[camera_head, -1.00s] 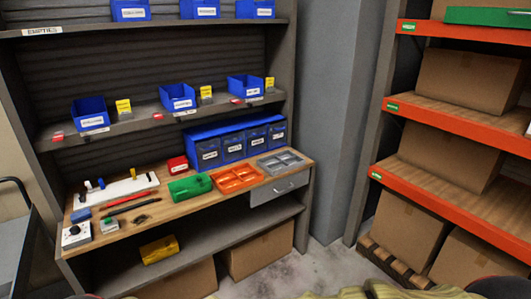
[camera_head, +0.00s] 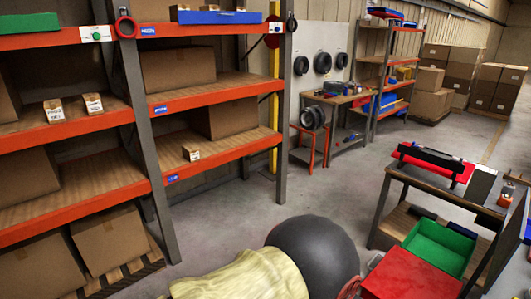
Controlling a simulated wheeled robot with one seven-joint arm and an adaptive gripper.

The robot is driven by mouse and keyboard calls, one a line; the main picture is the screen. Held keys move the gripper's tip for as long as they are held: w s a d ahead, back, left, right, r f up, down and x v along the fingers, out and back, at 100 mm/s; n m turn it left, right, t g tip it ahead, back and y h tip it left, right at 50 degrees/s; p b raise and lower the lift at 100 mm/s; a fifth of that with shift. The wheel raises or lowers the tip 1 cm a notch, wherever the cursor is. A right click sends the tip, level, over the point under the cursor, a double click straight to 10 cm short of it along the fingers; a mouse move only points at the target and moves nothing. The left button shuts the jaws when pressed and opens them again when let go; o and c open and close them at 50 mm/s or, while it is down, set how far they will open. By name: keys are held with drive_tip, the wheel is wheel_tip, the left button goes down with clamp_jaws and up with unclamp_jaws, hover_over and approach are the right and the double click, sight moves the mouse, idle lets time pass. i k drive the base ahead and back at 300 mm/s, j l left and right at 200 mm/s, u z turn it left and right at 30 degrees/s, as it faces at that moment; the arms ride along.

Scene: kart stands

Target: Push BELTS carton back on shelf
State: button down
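Small cartons stand on the orange rack at left. One small carton (camera_head: 191,152) sits near the front edge of a lower shelf (camera_head: 225,152) in the right bay. Two more, a small carton (camera_head: 53,110) and another (camera_head: 93,104), stand near the front of the middle shelf in the left bay. Their labels are too small to read surely, so I cannot tell which is the BELTS carton. My gripper is not in view.
Large brown boxes (camera_head: 178,68) fill much of the rack. Grey uprights (camera_head: 150,170) stand along its front. A cart with a green tray (camera_head: 438,246) and a red panel (camera_head: 412,277) stands at right. Open concrete floor (camera_head: 330,190) lies between them.

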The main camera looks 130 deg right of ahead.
sight(191, 152)
drive_tip(key=z, duration=3.8)
drive_tip(key=i+j+u, duration=0.1)
drive_tip(key=i, duration=0.35)
drive_tip(key=i+j, duration=0.3)
drive_tip(key=i, duration=0.15)
drive_tip(key=i+j+u, duration=0.15)
drive_tip(key=i, duration=0.3)
drive_tip(key=i+l+u, duration=0.2)
drive_tip(key=i+l, duration=0.2)
drive_tip(key=l, duration=0.25)
drive_tip(key=i+l+u, duration=0.1)
drive_tip(key=i+l, duration=0.3)
drive_tip(key=l, duration=0.25)
drive_tip(key=i+l+u, duration=0.15)
drive_tip(key=l, duration=0.2)
drive_tip(key=i+l, duration=0.15)
drive_tip(key=l, duration=0.3)
drive_tip(key=i+l+u, duration=0.1)
drive_tip(key=l, duration=0.4)
drive_tip(key=i+l+u, duration=0.1)
drive_tip(key=l, duration=0.35)
